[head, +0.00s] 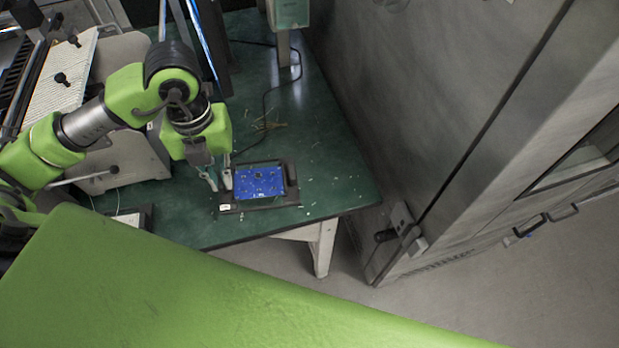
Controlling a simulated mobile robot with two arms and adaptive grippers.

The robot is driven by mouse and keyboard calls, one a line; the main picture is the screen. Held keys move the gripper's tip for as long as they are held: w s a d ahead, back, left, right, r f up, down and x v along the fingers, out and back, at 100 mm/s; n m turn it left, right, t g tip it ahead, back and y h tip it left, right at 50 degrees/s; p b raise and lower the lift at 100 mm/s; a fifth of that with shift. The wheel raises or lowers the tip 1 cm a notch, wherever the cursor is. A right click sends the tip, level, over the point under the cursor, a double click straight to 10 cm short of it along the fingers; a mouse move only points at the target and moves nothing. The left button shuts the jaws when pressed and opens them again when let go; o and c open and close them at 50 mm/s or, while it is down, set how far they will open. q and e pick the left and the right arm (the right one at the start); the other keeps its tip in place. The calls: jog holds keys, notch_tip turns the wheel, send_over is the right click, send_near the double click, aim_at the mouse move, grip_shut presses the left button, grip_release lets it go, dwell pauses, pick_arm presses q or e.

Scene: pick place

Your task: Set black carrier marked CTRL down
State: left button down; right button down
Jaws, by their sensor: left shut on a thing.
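A black carrier (290,184) holding a blue circuit board (259,182) is at the front right part of the green table (325,165). A small white label (225,207) shows at its front left corner, but its text is too small to read. My left gripper (220,183) is at the carrier's left edge, pointing down, shut on that edge. The carrier looks level; I cannot tell whether it touches the table or is just above it. My right gripper is not in view.
A large grey metal cabinet (420,100) with a latch handle (400,232) stands right of the table. A beige machine (120,150) is at the left. A dark cable (266,105) and small scraps lie on the table behind the carrier. Another dark frame (146,212) lies front left.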

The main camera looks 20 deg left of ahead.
pick_arm(q)
jog(key=shift+a+r+n, duration=0.1)
jog(key=shift+n, duration=0.6)
jog(key=shift+w, duration=0.3)
jog(key=w+d+f+p, duration=0.1)
jog(key=w+d+f, duration=0.1)
jog(key=w+f, duration=0.1)
jog(key=w+d+f+p, duration=0.1)
jog(key=w+d+f, duration=0.2)
jog(key=w, duration=0.1)
jog(key=w+d+f+p, duration=0.1)
jog(key=w+d+f, duration=0.1)
jog(key=w+f, duration=0.1)
jog(key=shift+w+d+p, duration=0.15)
jog(key=shift+w+p, duration=0.1)
jog(key=shift+p, duration=0.1)
jog(key=shift+w+d+f, duration=0.2)
jog(key=shift+w+f, duration=0.1)
jog(key=shift+f, duration=0.15)
notch_tip(320, 180, down, 2)
jog(key=shift+f+p, duration=0.15)
jog(key=shift+p, duration=0.6)
jog(key=shift+f, duration=0.4)
